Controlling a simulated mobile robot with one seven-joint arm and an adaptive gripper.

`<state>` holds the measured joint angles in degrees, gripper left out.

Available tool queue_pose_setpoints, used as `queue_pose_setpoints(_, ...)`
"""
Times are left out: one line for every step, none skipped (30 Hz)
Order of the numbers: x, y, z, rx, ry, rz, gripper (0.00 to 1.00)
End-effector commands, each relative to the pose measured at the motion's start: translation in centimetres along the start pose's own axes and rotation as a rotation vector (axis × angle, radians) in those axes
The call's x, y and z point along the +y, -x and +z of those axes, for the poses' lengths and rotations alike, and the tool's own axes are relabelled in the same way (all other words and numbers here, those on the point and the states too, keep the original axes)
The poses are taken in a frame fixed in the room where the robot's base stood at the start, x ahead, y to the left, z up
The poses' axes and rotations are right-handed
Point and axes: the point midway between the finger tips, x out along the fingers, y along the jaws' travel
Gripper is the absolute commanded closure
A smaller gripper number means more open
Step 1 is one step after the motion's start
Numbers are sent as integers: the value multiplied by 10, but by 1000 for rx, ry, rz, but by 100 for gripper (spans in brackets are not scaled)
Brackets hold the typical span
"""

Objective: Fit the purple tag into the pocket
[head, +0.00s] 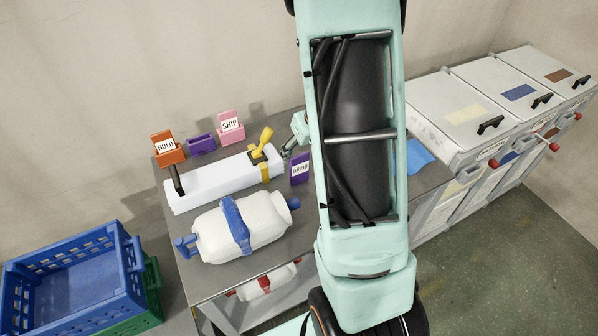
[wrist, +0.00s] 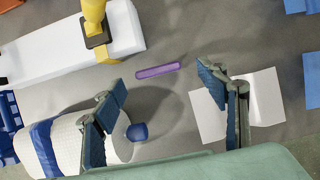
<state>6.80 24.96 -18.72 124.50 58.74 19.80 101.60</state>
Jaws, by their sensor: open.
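The purple tag (head: 300,169) stands upright on the grey table, to the right of the long white block. Its face has a white label with dark letters too small to read surely. In the wrist view the tag (wrist: 158,70) shows from above as a thin purple strip. My gripper (wrist: 162,80) is open and empty, its fingers apart on either side of the tag's line, with the tag just beyond the fingertips. In the head view my gripper (head: 289,147) is mostly hidden behind my arm. The purple pocket (head: 201,145) sits at the back of the table and looks empty.
An orange HOLD pocket (head: 167,149) and a pink SHIP pocket (head: 231,126) flank the purple one. The long white block (head: 222,182) with a yellow clamp (head: 262,153) lies between tag and pockets. White paper (wrist: 262,98) lies right.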

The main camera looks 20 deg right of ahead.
Motion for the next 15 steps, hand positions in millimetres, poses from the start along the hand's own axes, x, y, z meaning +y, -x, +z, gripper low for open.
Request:
queue_pose_setpoints(0, -4, -1, 1, -1, 0, 33)
queue_pose_setpoints(0, -6, -1, 1, -1, 0, 33)
queue_pose_setpoints(0, -9, -1, 1, -1, 0, 33)
queue_pose_setpoints(0, -13, -2, 1, -1, 0, 33)
queue_pose_setpoints(1, -17, -3, 2, -1, 1, 33)
queue_pose_setpoints(2, -24, -4, 3, -1, 2, 33)
queue_pose_setpoints(2, -30, -4, 3, -2, 2, 33)
queue_pose_setpoints(2, -34, -5, 2, -2, 1, 33)
queue_pose_setpoints(2, -40, -5, 2, -1, 1, 33)
queue_pose_setpoints(2, -44, -4, 2, -1, 1, 33)
queue_pose_setpoints(2, -48, -4, 1, -2, 1, 33)
queue_pose_setpoints(3, -51, -4, 1, -1, 1, 33)
queue_pose_setpoints(3, -53, -4, 1, 0, 1, 33)
queue_pose_setpoints(3, -55, -4, 1, 0, 1, 33)
queue_pose_setpoints(3, -56, -3, 1, 0, 1, 33)
